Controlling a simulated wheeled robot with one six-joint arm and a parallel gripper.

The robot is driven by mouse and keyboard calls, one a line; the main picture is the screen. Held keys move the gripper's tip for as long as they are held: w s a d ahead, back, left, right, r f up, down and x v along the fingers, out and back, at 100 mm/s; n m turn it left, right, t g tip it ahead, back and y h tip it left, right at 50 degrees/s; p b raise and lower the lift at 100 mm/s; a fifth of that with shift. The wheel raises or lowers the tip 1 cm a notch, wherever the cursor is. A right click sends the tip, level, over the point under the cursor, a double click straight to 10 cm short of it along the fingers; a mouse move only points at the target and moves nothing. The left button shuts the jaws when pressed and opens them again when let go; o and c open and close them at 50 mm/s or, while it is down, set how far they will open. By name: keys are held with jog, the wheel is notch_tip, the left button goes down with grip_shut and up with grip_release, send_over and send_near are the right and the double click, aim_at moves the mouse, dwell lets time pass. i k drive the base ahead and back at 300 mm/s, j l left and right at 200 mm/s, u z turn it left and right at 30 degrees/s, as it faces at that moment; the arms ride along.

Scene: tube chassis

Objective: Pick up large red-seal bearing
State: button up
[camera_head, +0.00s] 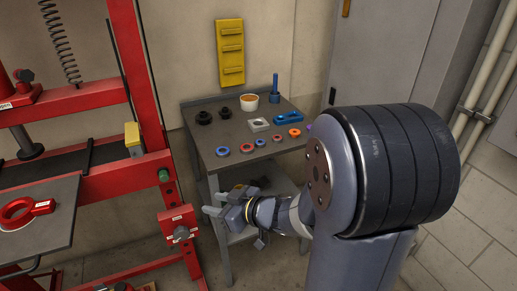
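Several small ring-shaped parts lie in a row along the front of the grey table. At this size I cannot tell which is the large red-seal bearing. My gripper (214,204) is below and in front of the tabletop's front edge, left of my arm. Its two fingers point left and stand apart, with nothing seen between them. It touches none of the rings.
The grey table (205,160) also bears black round parts (225,112), a white cup (249,102), a blue upright post (275,88), a light square block (258,125) and a blue part (288,119). A red press frame (150,130) stands close at left. My arm hides the table's right end.

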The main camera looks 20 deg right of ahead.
aim_at(242, 148)
jog(key=j+z, duration=0.1)
jog(key=z, duration=0.3)
jog(key=i+j+z, duration=0.1)
jog(key=z, duration=0.25)
jog(key=j+z, duration=0.1)
jog(key=z, duration=0.3)
jog(key=j+z, duration=0.15)
jog(key=z, duration=0.2)
jog(key=j+z, duration=0.1)
jog(key=j, duration=1)
